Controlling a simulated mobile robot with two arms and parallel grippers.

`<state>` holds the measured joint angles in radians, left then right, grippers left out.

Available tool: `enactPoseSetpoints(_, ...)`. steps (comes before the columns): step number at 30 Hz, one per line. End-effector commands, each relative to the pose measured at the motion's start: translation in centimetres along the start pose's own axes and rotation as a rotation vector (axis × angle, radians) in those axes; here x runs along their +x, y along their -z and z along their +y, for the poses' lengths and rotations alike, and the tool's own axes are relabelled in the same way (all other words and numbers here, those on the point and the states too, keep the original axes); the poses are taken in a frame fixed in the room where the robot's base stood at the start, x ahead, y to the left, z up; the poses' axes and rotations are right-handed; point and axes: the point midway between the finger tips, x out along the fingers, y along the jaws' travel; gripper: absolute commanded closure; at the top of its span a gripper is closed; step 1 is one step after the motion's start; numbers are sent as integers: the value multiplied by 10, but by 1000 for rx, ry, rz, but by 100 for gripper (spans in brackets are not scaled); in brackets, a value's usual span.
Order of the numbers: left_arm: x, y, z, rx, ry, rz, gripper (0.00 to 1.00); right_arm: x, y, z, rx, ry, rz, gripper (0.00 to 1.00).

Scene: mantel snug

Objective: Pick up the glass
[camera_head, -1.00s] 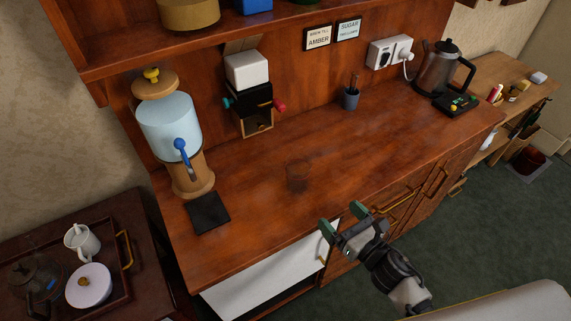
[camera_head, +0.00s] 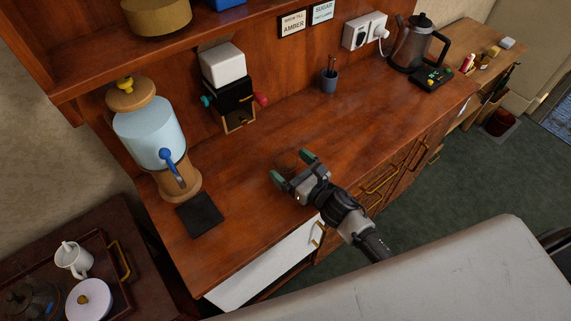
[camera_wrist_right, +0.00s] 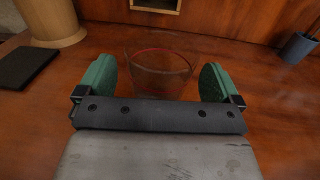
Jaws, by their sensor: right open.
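The glass is clear and hard to see. In the right wrist view the glass (camera_wrist_right: 160,74) stands upright on the wooden counter, its reddish rim showing and its lower part hidden behind my gripper's bar. In the head view the glass (camera_head: 287,159) is a faint dark round shape at the fingertips. My right gripper (camera_head: 292,167) is open, with green-padded fingers. In the wrist view the gripper's fingers (camera_wrist_right: 158,82) show on either side of the glass, with a gap at each side. My left gripper is not in view.
A drink dispenser (camera_head: 150,138) and a dark mat (camera_head: 200,214) stand to the left. A black and white machine (camera_head: 228,88) is behind, with a pen cup (camera_head: 329,82) to its right. A kettle (camera_head: 411,48) is farther right. The counter (camera_head: 365,120) right of the gripper is clear.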

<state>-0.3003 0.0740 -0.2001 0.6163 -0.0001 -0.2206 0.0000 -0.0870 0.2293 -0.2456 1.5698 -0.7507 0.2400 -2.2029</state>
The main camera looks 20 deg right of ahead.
Motion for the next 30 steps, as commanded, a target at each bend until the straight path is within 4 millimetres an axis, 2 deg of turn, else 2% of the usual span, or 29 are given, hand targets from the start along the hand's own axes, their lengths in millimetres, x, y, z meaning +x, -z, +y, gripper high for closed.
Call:
enactPoseSetpoints(1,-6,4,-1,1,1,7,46,8,-3,0,1,1,-1,5)
enactPoseSetpoints(5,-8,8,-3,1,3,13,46,20,-2,0,1,1,-1,5)
enactPoseSetpoints(13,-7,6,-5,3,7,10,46,22,0,0,0,0,0,5)
enactPoseSetpoints(24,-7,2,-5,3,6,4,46,22,0,0,0,0,0,61)
enactPoseSetpoints(25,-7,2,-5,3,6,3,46,22,-1,0,0,0,-1,64)
enactPoseSetpoints(30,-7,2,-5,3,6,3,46,22,-1,0,0,0,-1,64)
